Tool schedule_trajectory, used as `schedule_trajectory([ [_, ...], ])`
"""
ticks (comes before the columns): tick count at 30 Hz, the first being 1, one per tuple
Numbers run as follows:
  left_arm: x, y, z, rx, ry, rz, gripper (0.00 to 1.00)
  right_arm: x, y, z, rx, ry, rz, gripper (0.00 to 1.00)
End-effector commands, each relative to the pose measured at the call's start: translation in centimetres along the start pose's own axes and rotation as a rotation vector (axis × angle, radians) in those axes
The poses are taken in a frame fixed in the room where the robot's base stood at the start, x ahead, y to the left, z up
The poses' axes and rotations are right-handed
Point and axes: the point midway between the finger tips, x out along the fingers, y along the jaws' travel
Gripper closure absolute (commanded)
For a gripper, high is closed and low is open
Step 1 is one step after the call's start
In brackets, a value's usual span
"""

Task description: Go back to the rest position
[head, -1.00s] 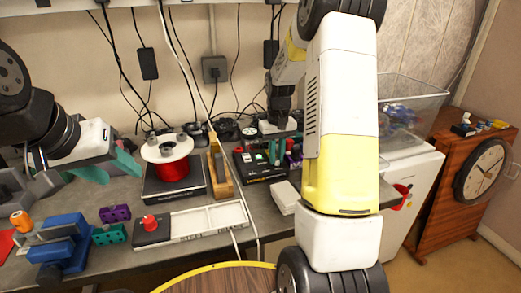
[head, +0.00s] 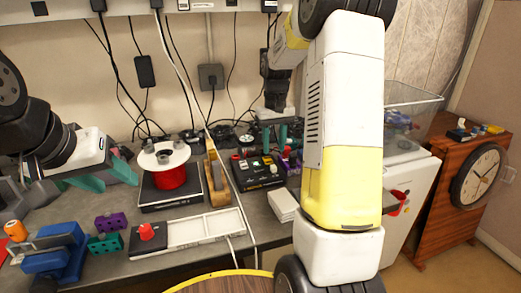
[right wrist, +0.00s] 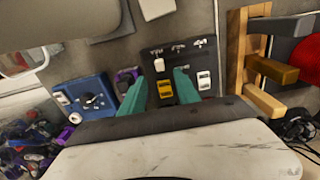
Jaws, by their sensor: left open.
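My left gripper (head: 112,178) is at the left of the head view, its teal fingers apart and empty above the bench. My right gripper (head: 275,134) is above and behind a black control box (head: 258,172) in the head view, clear of it. In the right wrist view its two teal fingers (right wrist: 160,92) are spread with nothing held. The black box (right wrist: 203,54) with a yellow switch and white switches lies below and beyond the fingers. My right arm hides part of the bench's right side.
A red spool (head: 170,176) stands on a black scale, beside a wooden holder (head: 218,182). A blue vise (head: 55,248), purple and teal blocks, and a white tray (head: 205,229) lie in front. A clear bin (head: 410,110) and a clock cabinet are at right.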

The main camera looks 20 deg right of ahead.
Motion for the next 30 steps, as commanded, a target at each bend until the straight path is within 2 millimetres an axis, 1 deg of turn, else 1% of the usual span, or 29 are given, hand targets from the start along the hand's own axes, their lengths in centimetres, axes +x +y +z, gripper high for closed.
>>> schedule_trajectory([
  [3, 0.0, 0.0, 0.0, 0.0, 0.0, 0.0, 0.51, -0.7, 0.0, 0.0, 0.0, 0.0, 0.0, 0.62],
  [13, 0.0, 0.0, 0.0, 0.0, 0.0, 0.0, 0.51, -0.9, -0.1, 0.2, -0.001, 0.003, -0.001, 0.62],
  [14, 0.0, 0.0, 0.0, 0.0, 0.0, 0.0, 0.51, -1.1, -0.2, 0.3, -0.001, 0.007, -0.002, 0.62],
  [17, 0.0, 0.0, 0.0, 0.0, 0.0, 0.0, 0.51, -2.8, -1.0, 1.4, -0.002, 0.041, -0.009, 0.62],
  [20, 0.0, 0.0, 0.0, 0.0, 0.0, 0.0, 0.51, -5.5, -2.4, 3.6, -0.004, 0.102, -0.024, 0.62],
  [21, 0.0, 0.0, 0.0, 0.0, 0.0, 0.0, 0.51, -6.7, -3.1, 4.7, -0.006, 0.131, -0.032, 0.62],
  [23, 0.0, 0.0, 0.0, 0.0, 0.0, 0.0, 0.51, -8.3, -4.1, 6.6, -0.006, 0.175, -0.044, 0.62],
  [24, 0.0, 0.0, 0.0, 0.0, 0.0, 0.0, 0.51, -9.2, -4.8, 7.9, -0.007, 0.205, -0.053, 0.62],
  [26, 0.0, 0.0, 0.0, 0.0, 0.0, 0.0, 0.51, -10.3, -5.8, 9.9, -0.009, 0.246, -0.066, 0.62],
  [27, 0.0, 0.0, 0.0, 0.0, 0.0, 0.0, 0.51, -11.0, -6.4, 11.3, -0.01, 0.276, -0.075, 0.62],
  [29, 0.0, 0.0, 0.0, 0.0, 0.0, 0.0, 0.51, -11.8, -7.4, 13.3, -0.013, 0.318, -0.089, 0.62],
  [30, 0.0, 0.0, 0.0, 0.0, 0.0, 0.0, 0.51, -12.2, -7.9, 14.7, -0.014, 0.347, -0.098, 0.62],
])
